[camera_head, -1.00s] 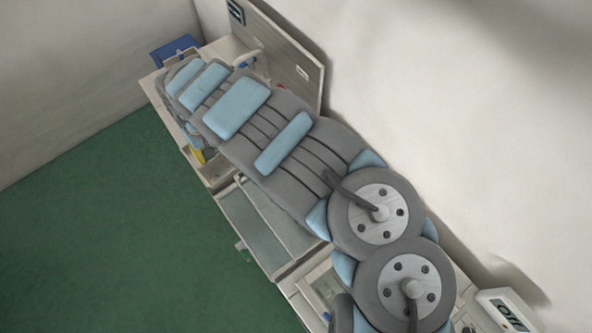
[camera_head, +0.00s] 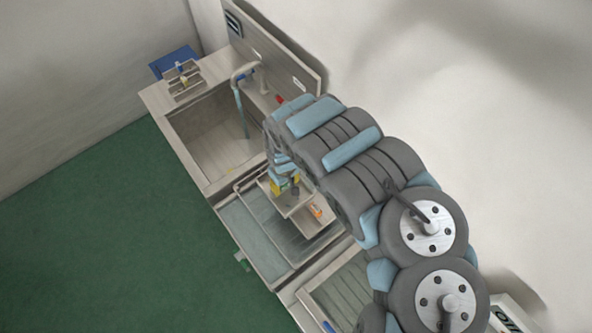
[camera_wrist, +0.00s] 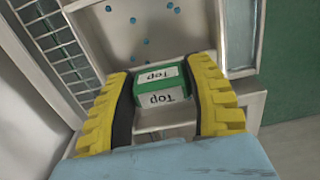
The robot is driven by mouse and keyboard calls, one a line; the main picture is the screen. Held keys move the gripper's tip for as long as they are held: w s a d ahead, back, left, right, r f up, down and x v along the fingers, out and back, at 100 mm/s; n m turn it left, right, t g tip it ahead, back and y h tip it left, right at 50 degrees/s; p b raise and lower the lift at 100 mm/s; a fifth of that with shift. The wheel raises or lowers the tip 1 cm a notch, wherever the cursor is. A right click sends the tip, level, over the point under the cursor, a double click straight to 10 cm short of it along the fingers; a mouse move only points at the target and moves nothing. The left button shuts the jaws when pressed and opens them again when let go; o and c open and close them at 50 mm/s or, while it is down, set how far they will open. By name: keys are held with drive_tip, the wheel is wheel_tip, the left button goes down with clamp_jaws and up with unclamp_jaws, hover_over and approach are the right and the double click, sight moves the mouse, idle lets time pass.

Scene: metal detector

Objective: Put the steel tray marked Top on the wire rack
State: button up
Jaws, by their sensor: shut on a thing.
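My gripper (camera_head: 284,184), with yellow fingers (camera_wrist: 165,95), is shut on the green-and-white block marked Top (camera_wrist: 160,90) of the steel tray. The steel tray (camera_head: 295,207) hangs under the gripper, over the middle bay of the bench. Its grey walls also show around the block in the wrist view (camera_wrist: 185,132). My arm hides part of the tray's right side. A grid of thin bars, seemingly the wire rack (camera_wrist: 55,45), shows at the left of the wrist view. Whether the tray touches anything below is unclear.
An empty sink basin (camera_head: 207,138) with a tap (camera_head: 243,71) lies to the left of the tray. A small steel holder (camera_head: 183,82) stands at the far left end. A ribbed bay (camera_head: 340,292) lies to the right, and a wall panel (camera_head: 275,45) stands behind.

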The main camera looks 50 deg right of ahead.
drive_tip(key=shift+w+d+f, duration=0.2)
drive_tip(key=shift+d+f, duration=0.05)
drive_tip(key=shift+d, duration=0.15)
drive_tip(key=shift+w+d+f, duration=0.1)
drive_tip(key=shift+w+d, duration=0.3)
drive_tip(key=shift+w+d+f, duration=0.1)
drive_tip(key=shift+d+f, duration=0.1)
drive_tip(key=shift+d, duration=0.1)
drive_tip(key=shift+d+f, duration=0.15)
drive_tip(key=shift+w+d+f, duration=0.1)
drive_tip(key=shift+d, duration=0.05)
drive_tip(key=shift+w+d+f+b, duration=0.1)
drive_tip(key=shift+w+d+f, duration=0.25)
drive_tip(key=shift+d, duration=0.2)
drive_tip(key=shift+w+d+f+b, duration=0.1)
drive_tip(key=shift+w+d+f, duration=0.2)
drive_tip(key=shift+d, duration=0.3)
drive_tip(key=shift+w+d+f+b, duration=0.1)
drive_tip(key=shift+w+d+f, duration=0.2)
drive_tip(key=shift+d, duration=0.25)
drive_tip(key=d+f+b, duration=0.1)
drive_tip(key=b, duration=0.2)
drive_tip(key=w+d+f+b, duration=0.1)
drive_tip(key=f+b, duration=0.1)
drive_tip(key=b, duration=0.1)
drive_tip(key=w+d+f+b, duration=0.1)
drive_tip(key=d+f+b, duration=0.1)
drive_tip(key=b, duration=0.1)
drive_tip(key=shift+w+f, duration=0.1)
drive_tip(key=shift+w, duration=0.05)
